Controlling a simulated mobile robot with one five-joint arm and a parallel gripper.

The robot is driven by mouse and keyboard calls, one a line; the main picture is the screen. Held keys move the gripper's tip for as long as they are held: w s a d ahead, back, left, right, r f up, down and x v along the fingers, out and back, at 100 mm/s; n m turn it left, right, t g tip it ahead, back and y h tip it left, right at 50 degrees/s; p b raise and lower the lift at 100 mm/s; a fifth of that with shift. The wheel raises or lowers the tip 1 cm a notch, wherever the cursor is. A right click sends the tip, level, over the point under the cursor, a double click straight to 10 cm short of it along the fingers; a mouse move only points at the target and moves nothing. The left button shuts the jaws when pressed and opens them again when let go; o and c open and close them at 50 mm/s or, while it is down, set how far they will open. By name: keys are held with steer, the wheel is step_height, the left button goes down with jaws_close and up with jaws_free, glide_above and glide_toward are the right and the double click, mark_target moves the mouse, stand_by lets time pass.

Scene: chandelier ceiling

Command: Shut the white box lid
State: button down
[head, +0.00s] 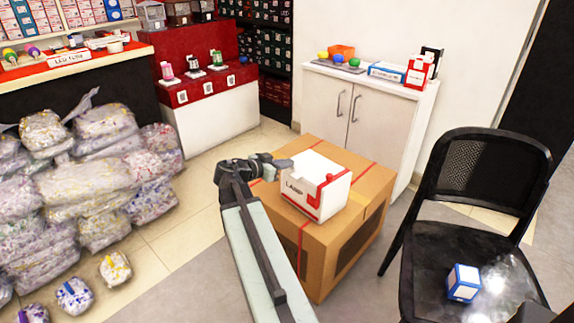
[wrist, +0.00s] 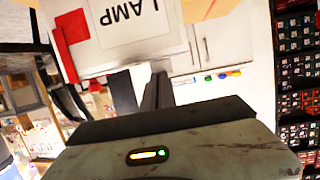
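The white box (head: 314,188), with red trim and the word LAMP on its front, sits on top of a large cardboard box. Its pale upper face shows in the head view, but I cannot tell how far the lid stands open. In the wrist view the white box (wrist: 135,30) appears upside down, with a red patch at its left. My gripper (head: 277,165) is at the box's back left corner, close to its top edge; contact is unclear. In the wrist view my gripper (wrist: 139,85) shows two dark fingers with a gap and nothing between them.
The cardboard box (head: 362,215) stands on the tiled floor. A black chair (head: 455,235) with a blue and white cube (head: 464,283) is at the right. A white cabinet (head: 372,115) stands behind. Wrapped bundles (head: 85,170) are piled at the left, with open floor between.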

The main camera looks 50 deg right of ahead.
steer(key=shift+w+a+f+b, duration=0.15)
steer(key=shift+f+b, duration=0.1)
steer(key=shift+f, duration=0.15)
steer(key=shift+w+a+f+b, duration=0.1)
steer(key=shift+a+f+b, duration=0.1)
steer(key=shift+f, duration=0.2)
steer(key=shift+d, duration=0.15)
step_height(320, 180, up, 5)
steer(key=d+p, duration=0.1)
steer(key=p, duration=0.4)
steer(key=a+f+b, duration=0.5)
steer(key=a, duration=0.4)
steer(key=shift+w, duration=0.35)
steer(key=shift+a, duration=0.1)
